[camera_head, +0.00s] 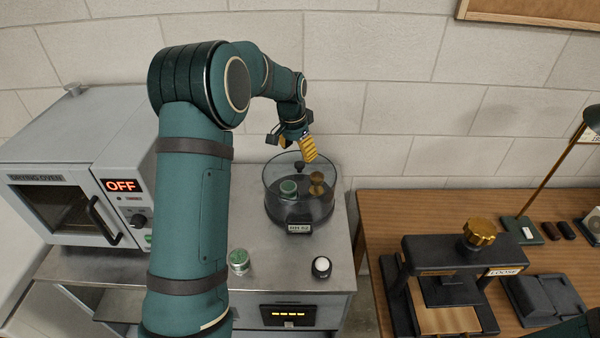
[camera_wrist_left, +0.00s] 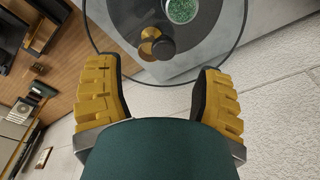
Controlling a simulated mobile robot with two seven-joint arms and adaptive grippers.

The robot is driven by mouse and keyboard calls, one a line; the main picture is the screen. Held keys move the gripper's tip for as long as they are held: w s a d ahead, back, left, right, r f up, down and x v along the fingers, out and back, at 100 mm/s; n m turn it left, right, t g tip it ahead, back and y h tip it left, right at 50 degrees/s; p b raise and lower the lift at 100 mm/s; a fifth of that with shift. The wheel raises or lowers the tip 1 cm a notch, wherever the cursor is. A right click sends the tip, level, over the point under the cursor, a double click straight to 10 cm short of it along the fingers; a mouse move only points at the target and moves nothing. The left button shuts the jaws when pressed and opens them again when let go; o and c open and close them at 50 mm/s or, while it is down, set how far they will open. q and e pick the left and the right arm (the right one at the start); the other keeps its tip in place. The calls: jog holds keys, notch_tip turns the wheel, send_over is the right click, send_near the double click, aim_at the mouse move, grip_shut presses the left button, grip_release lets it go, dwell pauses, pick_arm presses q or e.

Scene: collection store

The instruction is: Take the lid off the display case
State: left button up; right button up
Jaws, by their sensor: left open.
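The display case (camera_head: 270,205) is a round, clear-walled container with a dark base and a small label, standing on the metal bench top. Its clear round lid appears in place, with a dark knob (camera_head: 299,166) on top. Through the case I see a green-topped tin (camera_head: 288,188) and a brass object (camera_head: 317,184). My left gripper (camera_head: 291,146) is open and empty just above the case. In the left wrist view the lid's rim (camera_wrist_left: 238,62) curves beyond the open fingers, and the dark knob (camera_wrist_left: 163,47) lies just past the fingertips, between them. My right gripper is not in view.
A drying oven (camera_head: 75,180) reading OFF stands at the left. At the right, a wooden table (camera_head: 390,215) bears a press (camera_head: 450,250). The wall is close behind.

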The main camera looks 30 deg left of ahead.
aim_at(300, 163)
pick_arm(q)
jog(key=shift+w+a+f, duration=0.1)
jog(key=shift+w+f, duration=0.1)
jog(key=shift+f, duration=0.85)
jog(key=shift+w+d+f, duration=0.1)
jog(key=shift+w+f, duration=0.1)
jog(key=shift+f, duration=0.8)
jog(key=shift+w+a+f, duration=0.1)
jog(key=shift+w+f, duration=0.1)
jog(key=shift+f, duration=0.85)
grip_shut()
